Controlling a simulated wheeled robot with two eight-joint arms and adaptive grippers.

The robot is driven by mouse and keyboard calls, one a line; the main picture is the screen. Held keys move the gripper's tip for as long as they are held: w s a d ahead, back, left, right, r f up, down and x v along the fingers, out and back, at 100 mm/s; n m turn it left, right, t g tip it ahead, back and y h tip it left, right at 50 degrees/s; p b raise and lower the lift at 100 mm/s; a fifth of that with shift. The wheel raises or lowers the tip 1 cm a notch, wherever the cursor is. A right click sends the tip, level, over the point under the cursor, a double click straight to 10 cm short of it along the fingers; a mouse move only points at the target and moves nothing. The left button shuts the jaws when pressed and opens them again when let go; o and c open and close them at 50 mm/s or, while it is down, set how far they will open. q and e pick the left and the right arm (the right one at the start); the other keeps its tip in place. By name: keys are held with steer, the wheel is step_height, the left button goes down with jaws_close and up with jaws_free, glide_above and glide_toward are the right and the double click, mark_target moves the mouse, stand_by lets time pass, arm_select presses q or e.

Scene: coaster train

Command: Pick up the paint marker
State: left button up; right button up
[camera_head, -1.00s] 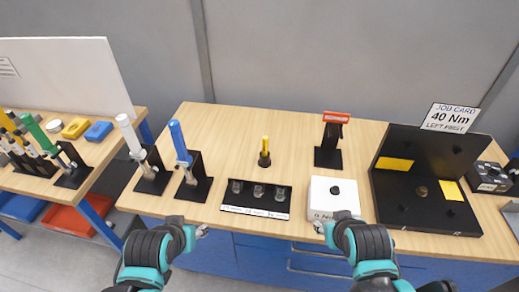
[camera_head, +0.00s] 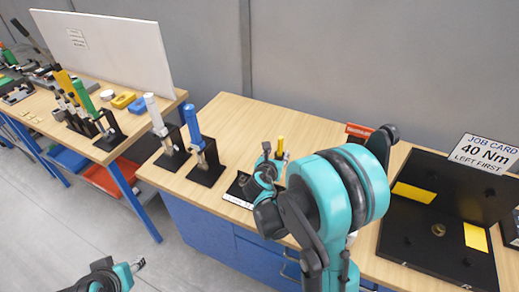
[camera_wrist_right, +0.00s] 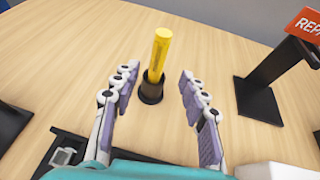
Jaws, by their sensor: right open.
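The yellow paint marker (camera_head: 280,146) stands upright in a small black round holder on the wooden bench. In the right wrist view the marker (camera_wrist_right: 159,55) rises from its holder (camera_wrist_right: 151,91), between and beyond the fingertips. My right gripper (camera_wrist_right: 156,80) is open, with one finger on each side of the marker's line and nothing held. In the head view my right gripper (camera_head: 267,166) is just left of the marker, and my arm hides part of the bench behind it. My left gripper (camera_head: 137,265) is low at the bottom left, away from the bench; its jaws are too small to read.
A black stand with a red-orange sign (camera_wrist_right: 308,24) is right of the marker. A black tray with sockets (camera_wrist_right: 65,152) lies nearer me. Blue-handled (camera_head: 196,130) and white-handled (camera_head: 155,115) tools stand left. The black job board (camera_head: 420,245) is right.

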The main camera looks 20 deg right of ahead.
mark_target(279, 149)
steer(key=shift+w+d+f, duration=0.1)
steer(key=shift+w+f, duration=0.1)
steer(key=shift+w, duration=0.15)
steer(key=x, duration=0.2)
steer(key=b+x, duration=0.1)
steer(key=x, duration=0.2)
steer(key=b+x, duration=0.1)
steer(key=x, duration=0.1)
steer(key=shift+f, duration=0.35)
steer(key=shift+r, duration=0.15)
steer(key=shift+c, duration=0.9)
jaws_close()
